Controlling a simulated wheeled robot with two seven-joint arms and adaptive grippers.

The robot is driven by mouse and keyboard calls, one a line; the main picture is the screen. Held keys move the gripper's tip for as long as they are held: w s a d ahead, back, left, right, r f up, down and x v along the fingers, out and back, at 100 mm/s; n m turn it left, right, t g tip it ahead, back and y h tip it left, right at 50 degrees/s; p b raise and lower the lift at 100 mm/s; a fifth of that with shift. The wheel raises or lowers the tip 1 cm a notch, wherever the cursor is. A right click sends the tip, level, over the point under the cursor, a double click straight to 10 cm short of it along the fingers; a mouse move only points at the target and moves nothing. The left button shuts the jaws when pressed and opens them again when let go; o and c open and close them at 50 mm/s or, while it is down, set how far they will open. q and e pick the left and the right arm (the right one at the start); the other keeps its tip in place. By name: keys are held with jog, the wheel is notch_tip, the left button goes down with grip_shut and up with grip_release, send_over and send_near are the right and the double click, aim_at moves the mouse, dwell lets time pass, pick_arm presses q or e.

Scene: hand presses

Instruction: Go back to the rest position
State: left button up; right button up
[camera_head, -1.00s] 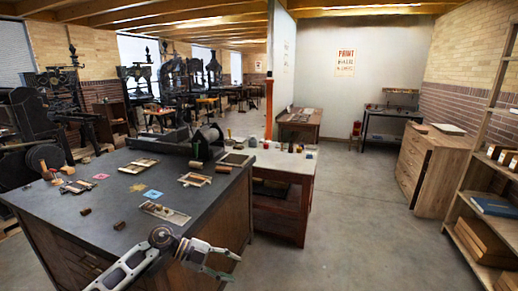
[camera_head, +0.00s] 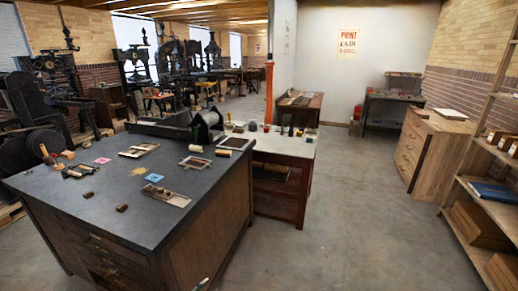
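Only a small pale tip (camera_head: 202,284) shows at the bottom edge of the head view, below the front right of the dark-topped cabinet table (camera_head: 95,222). It appears to be part of my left gripper. Whether its fingers are open or shut is hidden below the frame. My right gripper is out of view.
Small wooden blocks (camera_head: 122,207), a framed plate (camera_head: 166,195) and a blue card (camera_head: 154,177) lie on the dark tabletop. A white-topped bench (camera_head: 280,143) stands behind it. A wooden shelf (camera_head: 470,229) is at right. The floor (camera_head: 345,220) between is clear.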

pick_arm(q)
jog(key=s+a+f+n+g+y, duration=0.3)
jog(key=s+f, duration=0.9)
jog(key=s+a+f+n+g+y, duration=0.2)
jog(key=s+a+f+y, duration=0.1)
jog(key=s+f, duration=0.8)
jog(key=s+f+n+g, duration=0.1)
jog(key=s+f+g, duration=0.2)
jog(key=s, duration=1.1)
jog(key=s+d+f+n+g+y, duration=0.1)
jog(key=s+f+g, duration=0.2)
jog(key=s, duration=1.2)
notch_tip(320, 180, down, 4)
jog(key=shift+r+g, duration=0.2)
jog(key=shift+g, duration=0.2)
